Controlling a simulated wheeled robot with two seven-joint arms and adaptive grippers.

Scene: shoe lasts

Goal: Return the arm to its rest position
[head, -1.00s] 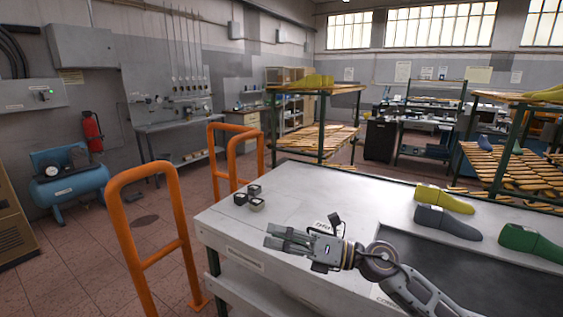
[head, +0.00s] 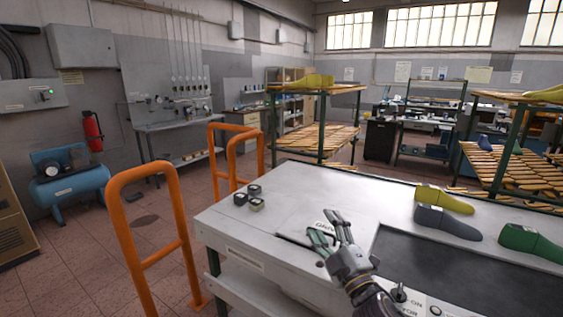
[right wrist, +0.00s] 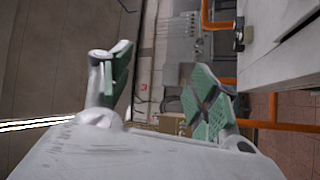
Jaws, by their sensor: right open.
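My right gripper (head: 331,230) is over the white table (head: 285,187) near the left end of the dark belt, its fingers pointing away from me. In the right wrist view its two green-padded fingers (right wrist: 160,85) are spread apart with nothing between them. A yellow shoe last (head: 444,199), a grey shoe last (head: 448,222) and a green shoe last (head: 533,243) lie on the right part of the table, apart from the gripper. My left gripper is not in view.
Several small dark blocks (head: 255,197) sit at the table's left. Orange rails (head: 147,240) stand on the floor left of the table. Racks with wooden slat shelves (head: 318,140) stand behind. The table's dark belt (head: 440,265) is bare in front.

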